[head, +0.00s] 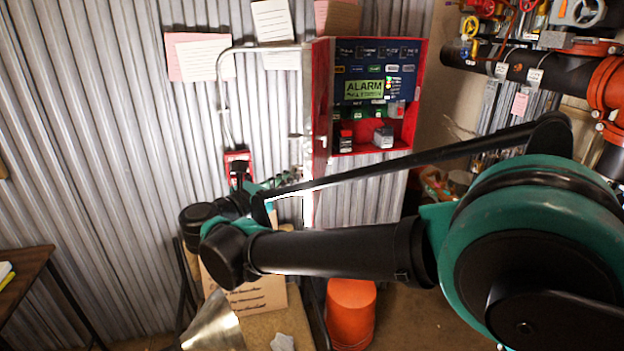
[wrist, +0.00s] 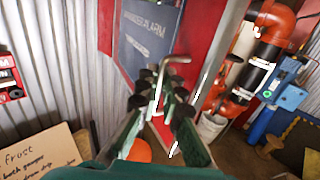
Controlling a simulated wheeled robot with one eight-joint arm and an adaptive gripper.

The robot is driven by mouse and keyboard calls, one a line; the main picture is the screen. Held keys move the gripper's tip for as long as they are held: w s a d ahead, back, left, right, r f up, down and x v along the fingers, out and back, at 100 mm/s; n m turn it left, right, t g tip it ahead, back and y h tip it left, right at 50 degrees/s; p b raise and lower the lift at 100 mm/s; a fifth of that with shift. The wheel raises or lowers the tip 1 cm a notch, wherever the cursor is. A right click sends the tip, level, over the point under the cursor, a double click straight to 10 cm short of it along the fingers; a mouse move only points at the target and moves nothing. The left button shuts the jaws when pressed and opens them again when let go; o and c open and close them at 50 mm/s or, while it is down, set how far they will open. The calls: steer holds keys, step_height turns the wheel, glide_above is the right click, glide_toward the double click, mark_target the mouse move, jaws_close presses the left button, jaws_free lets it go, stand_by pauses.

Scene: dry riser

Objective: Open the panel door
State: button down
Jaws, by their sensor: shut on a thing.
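The red alarm panel box (head: 418,90) hangs on the corrugated wall in the head view. Its front stands open, showing a dark blue face with an ALARM label and small devices on the bottom. The panel door (head: 321,95) shows nearly edge-on at the box's left side. In the wrist view the door (wrist: 148,35) fills the upper middle, red with a blue lettered plate. A bent metal handle (wrist: 178,60) sticks out from it. My gripper (wrist: 163,88) is shut on the handle. In the head view my gripper (head: 288,181) is small, left of and below the box.
A small red wall unit (head: 238,163) is left of my gripper. Black and orange pipes (head: 530,65) with valves are at the right. An orange bucket (head: 350,310) and a cardboard sign (head: 250,298) stand below. A table (head: 25,265) is at the left edge.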

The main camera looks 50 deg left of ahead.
steer(key=shift+s+a+m+h, duration=0.25)
steer(key=shift+s+a+h, duration=0.1)
steer(key=shift+a, duration=0.25)
steer(key=shift+s+a+m+h, duration=0.25)
steer(key=shift+a+h, duration=0.15)
steer(key=shift+a, duration=0.25)
steer(key=shift+s+a+m+h, duration=0.2)
steer(key=shift+s+a+h, duration=0.15)
steer(key=shift+a, duration=0.25)
steer(key=c, duration=1.9)
jaws_free()
steer(key=shift+w+f, duration=0.1)
steer(key=shift+w, duration=0.05)
steer(key=shift+o, duration=1.1)
steer(key=s+d, duration=0.1)
steer(key=s, duration=1.1)
steer(key=shift+d, duration=0.15)
steer(key=shift+s, duration=0.1)
